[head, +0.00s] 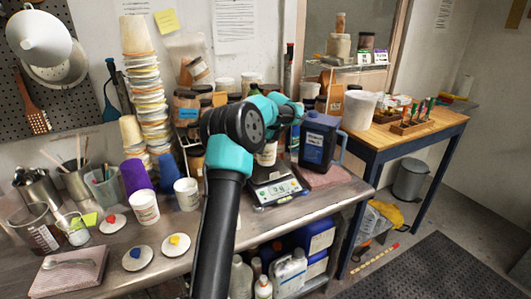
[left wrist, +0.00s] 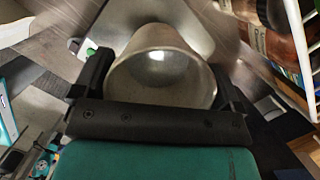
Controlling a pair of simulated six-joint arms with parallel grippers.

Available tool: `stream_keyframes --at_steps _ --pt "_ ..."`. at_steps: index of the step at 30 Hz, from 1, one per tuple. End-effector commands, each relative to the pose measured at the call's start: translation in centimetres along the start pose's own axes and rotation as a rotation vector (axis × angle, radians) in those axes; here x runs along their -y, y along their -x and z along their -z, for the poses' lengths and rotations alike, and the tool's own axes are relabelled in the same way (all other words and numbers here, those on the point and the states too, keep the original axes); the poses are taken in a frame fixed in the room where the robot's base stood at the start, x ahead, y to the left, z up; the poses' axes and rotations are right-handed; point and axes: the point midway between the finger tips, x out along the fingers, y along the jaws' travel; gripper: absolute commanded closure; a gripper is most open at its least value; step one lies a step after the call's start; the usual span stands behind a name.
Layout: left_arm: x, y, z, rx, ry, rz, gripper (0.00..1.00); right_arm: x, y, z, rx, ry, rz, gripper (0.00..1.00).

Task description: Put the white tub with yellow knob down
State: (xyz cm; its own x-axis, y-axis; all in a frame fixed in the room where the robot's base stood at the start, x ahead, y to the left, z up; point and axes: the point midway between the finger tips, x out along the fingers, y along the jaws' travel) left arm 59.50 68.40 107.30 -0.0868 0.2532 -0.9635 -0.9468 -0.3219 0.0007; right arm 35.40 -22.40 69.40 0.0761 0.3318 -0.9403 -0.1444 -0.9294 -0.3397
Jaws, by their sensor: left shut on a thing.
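The white tub (left wrist: 165,72) is between the two fingers of my left gripper (left wrist: 160,85) in the left wrist view. Its open round mouth faces the camera and no lid is on it. In the head view the tub (head: 267,155) shows partly below my teal and black arm, above or at the digital scale (head: 279,190). I cannot tell whether its base touches the scale. A white lid with a yellow knob (head: 175,243) lies on the bench. The left gripper's fingers are hidden behind the arm in the head view. My right gripper is out of view.
Lids with a red knob (head: 112,223) and a blue knob (head: 135,258) lie nearby. Two white tubs (head: 145,209) (head: 186,193) stand left of my arm. A dark blue jug (head: 317,140) stands right of the scale on a pink cloth. Jars crowd behind.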

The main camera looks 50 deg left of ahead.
Motion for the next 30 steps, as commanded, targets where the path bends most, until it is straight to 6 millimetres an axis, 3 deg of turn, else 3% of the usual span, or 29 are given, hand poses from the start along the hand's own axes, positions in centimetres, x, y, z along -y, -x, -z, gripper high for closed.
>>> stream_keyframes --at_steps 5,14,26,27,30 --pt "0.0 -0.2 0.1 0.000 -0.001 0.000 0.36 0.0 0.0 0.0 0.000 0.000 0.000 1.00" --pt "0.0 -3.3 1.0 0.000 -0.001 -0.001 0.36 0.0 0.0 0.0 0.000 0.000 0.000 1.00" --pt "0.0 -3.6 1.1 0.000 -0.001 0.001 0.36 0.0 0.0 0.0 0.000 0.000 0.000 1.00" --pt "0.0 -3.7 1.1 0.000 -0.001 0.000 0.08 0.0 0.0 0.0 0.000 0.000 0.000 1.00" --pt "0.0 -3.7 1.1 0.000 -0.001 0.001 0.00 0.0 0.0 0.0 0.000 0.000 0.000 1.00"
